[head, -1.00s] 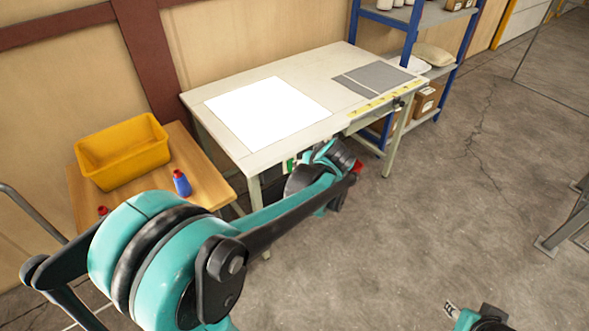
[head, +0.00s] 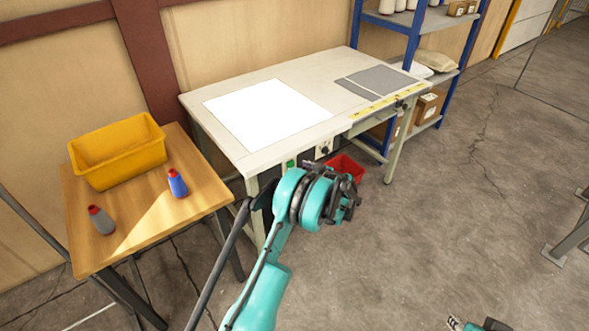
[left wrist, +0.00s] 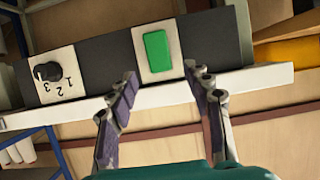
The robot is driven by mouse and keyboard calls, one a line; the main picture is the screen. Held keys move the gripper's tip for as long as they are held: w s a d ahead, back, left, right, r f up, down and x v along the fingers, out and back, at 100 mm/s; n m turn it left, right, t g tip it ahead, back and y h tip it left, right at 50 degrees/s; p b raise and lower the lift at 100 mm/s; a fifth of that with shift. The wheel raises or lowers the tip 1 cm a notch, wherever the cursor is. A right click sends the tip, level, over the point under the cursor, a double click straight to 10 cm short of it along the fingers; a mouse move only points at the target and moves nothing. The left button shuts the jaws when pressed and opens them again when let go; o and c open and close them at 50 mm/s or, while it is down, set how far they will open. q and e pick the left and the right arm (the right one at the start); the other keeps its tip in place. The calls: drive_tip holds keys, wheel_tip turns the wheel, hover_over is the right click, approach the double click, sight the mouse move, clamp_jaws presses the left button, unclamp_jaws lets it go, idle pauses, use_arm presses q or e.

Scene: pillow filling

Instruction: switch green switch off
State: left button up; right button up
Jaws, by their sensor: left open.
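The green switch (left wrist: 156,52) is a green rectangle on a pale plate, set in the dark panel on the table's front. In the head view, the green switch (head: 291,163) shows small beneath the table edge. My left gripper (left wrist: 162,82) is open and empty, its two fingers on either side below the switch in the left wrist view, apparently not touching it. Whether the switch is on or off cannot be told. My right gripper (head: 455,323) is barely in view at the bottom right edge; its fingers are too cut off to judge.
A dial (left wrist: 47,72) marked 1, 2, 3 sits beside the switch. A white-topped table (head: 255,160) stands above the panel. A red bin (head: 347,166) is beneath it. A wooden side table (head: 205,190) holds a yellow bin (head: 120,160) and two bottles. Open floor lies to the right.

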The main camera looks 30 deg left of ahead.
use_arm(q)
drive_tip(key=b+x, duration=0.1)
drive_tip(key=x, duration=0.3)
drive_tip(key=shift+w+a, duration=0.1)
drive_tip(key=shift+a, duration=0.05)
clamp_jaws()
drive_tip(key=t+y, duration=0.1)
drive_tip(key=y, duration=0.1)
drive_tip(key=f+t+y, duration=0.1)
drive_tip(key=y, duration=0.1)
drive_tip(key=shift+d+f, duration=0.2)
drive_tip(key=shift+d, duration=0.15)
